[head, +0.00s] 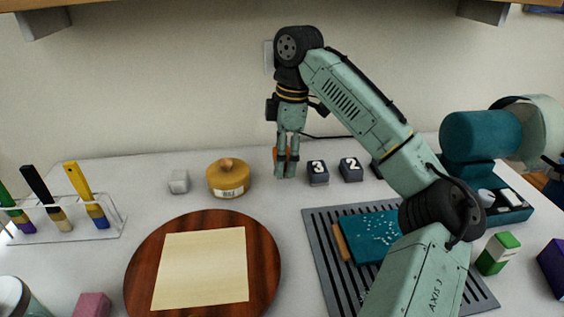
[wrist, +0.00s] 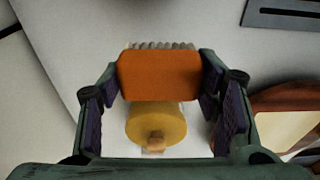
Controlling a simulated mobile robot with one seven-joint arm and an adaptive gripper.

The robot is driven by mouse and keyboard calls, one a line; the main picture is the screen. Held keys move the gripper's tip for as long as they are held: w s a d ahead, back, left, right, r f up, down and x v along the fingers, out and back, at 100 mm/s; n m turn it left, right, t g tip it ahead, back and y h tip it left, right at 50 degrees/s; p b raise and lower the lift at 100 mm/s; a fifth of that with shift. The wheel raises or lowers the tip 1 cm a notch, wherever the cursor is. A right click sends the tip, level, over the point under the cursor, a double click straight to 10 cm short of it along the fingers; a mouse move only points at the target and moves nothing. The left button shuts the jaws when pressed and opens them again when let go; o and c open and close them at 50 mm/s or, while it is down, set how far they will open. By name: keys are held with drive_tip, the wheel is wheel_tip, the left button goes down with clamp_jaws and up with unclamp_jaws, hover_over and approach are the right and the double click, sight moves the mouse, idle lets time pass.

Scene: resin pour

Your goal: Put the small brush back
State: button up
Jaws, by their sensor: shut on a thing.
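My gripper (head: 286,172) points down at the back of the table, between the yellow lidded pot and the block marked 3. Its fingers are shut on the small brush, which has an orange back (wrist: 158,75) and a pale, ridged, bristle-like edge. In the head view only a bit of orange (head: 275,154) shows behind the fingers. I cannot tell its height over the table. A clear rack (head: 110,229) at the far left holds brushes with green (head: 5,197), black (head: 36,184) and yellow (head: 78,181) handles.
The yellow pot (head: 228,178) and a pale cube (head: 179,181) stand left of my gripper. Dark blocks marked 3 (head: 318,173) and 2 (head: 351,169) stand right. A round wooden board (head: 141,272) with paper and a slotted grey mat (head: 325,258) lie in front.

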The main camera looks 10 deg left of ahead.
drive_tip(key=shift+w+a, duration=0.15)
drive_tip(key=shift+w, duration=0.1)
drive_tip(key=shift+f, duration=0.3)
drive_tip(key=shift+f+p, duration=0.35)
drive_tip(key=shift+f, duration=1.15)
drive_tip(key=shift+f, duration=0.15)
drive_tip(key=o, duration=1)
drive_tip(key=shift+w+d+r, duration=0.1)
drive_tip(key=shift+d+r, duration=0.05)
drive_tip(key=shift+r, duration=1.15)
drive_tip(key=shift+w+d+r, duration=0.1)
drive_tip(key=shift+d+r, duration=0.05)
drive_tip(key=shift+r, duration=1.15)
drive_tip(key=shift+d+r, duration=0.15)
drive_tip(key=shift+r, duration=1.15)
